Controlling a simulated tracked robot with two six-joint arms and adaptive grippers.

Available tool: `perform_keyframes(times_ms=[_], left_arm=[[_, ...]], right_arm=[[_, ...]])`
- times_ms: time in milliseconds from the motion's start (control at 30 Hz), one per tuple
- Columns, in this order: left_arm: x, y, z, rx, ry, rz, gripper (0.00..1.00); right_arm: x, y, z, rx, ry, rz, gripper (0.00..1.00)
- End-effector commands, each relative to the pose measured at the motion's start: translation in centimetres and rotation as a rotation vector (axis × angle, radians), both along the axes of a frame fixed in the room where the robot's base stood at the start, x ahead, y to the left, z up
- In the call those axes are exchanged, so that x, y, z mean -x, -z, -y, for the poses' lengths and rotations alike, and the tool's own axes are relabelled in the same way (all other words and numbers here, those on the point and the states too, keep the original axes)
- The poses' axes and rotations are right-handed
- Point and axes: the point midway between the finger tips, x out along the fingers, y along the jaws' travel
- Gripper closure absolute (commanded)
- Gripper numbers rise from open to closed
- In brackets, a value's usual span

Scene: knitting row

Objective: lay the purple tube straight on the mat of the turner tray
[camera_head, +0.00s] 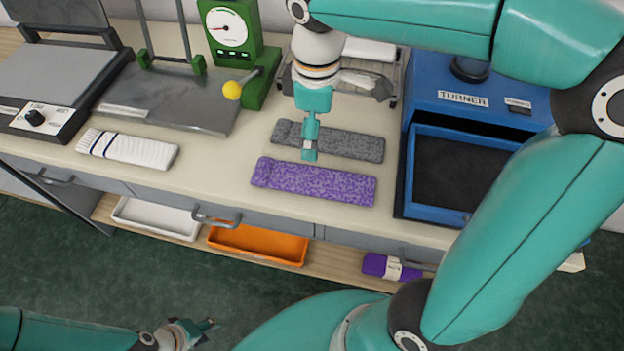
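The purple tube (314,182) lies flat and straight on the bench top, in front of a grey tube (340,142). The turner (459,99) is a blue box at the right. Its blue tray (409,180) holds a bare dark mat (455,172); my arm hides its right part. My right gripper (310,153) points down, its tip over the grey tube by the purple tube's back edge. Its fingers overlap, so its opening and any contact are hidden. My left gripper (203,334) is open and empty at the lower left, away from the bench.
A white striped tube (128,148) lies at the left. Below are a white bin (157,218), an orange bin (258,246) and a banded purple roll (390,267). Bench room left of the purple tube is clear.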

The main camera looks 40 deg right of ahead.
Motion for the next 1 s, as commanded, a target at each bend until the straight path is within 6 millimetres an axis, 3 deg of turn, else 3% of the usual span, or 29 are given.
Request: perform_keyframes(times_ms=[400, 733, 1000], left_arm=[[0.0, 0.8, 0.0, 0.0, 0.0, 0.0, 0.6], [0.0, 0.8, 0.0, 0.0, 0.0, 0.0, 0.6], [0.0, 0.9, 0.0, 0.0, 0.0, 0.0, 0.6]], right_arm=[[0.1, 8.4, 0.2, 0.001, 0.005, -0.006, 0.0], [0.0, 10.7, 0.1, 0.0, 0.006, -0.005, 0.0], [-0.3, 14.4, -0.2, 0.002, 0.006, -0.005, 0.0]])
